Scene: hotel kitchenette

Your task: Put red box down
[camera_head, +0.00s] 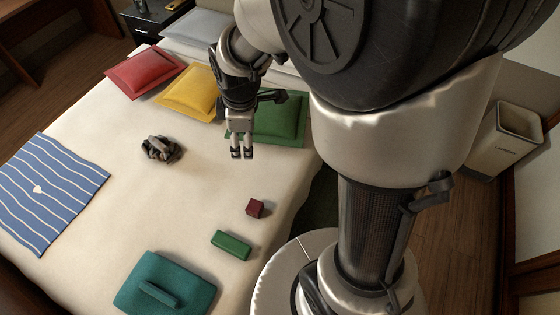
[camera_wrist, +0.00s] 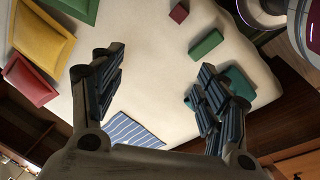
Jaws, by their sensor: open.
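The red box (camera_head: 255,208) is a small dark red cube resting on the white bed, near its right edge. It also shows in the wrist view (camera_wrist: 179,13) at the top, beyond my fingers and apart from them. My gripper (camera_head: 242,153) hangs above the bed, up and to the left of the red box in the head view. In the wrist view my gripper (camera_wrist: 155,85) has its two fingers spread wide, with only bare bed between them.
A green box (camera_head: 231,245) lies just below the red box. A teal folded item (camera_head: 185,301), a dark crumpled object (camera_head: 160,149) and a blue striped cloth (camera_head: 70,185) lie on the bed. Red (camera_head: 146,70), yellow (camera_head: 190,92) and green (camera_head: 285,120) cushions are at its head.

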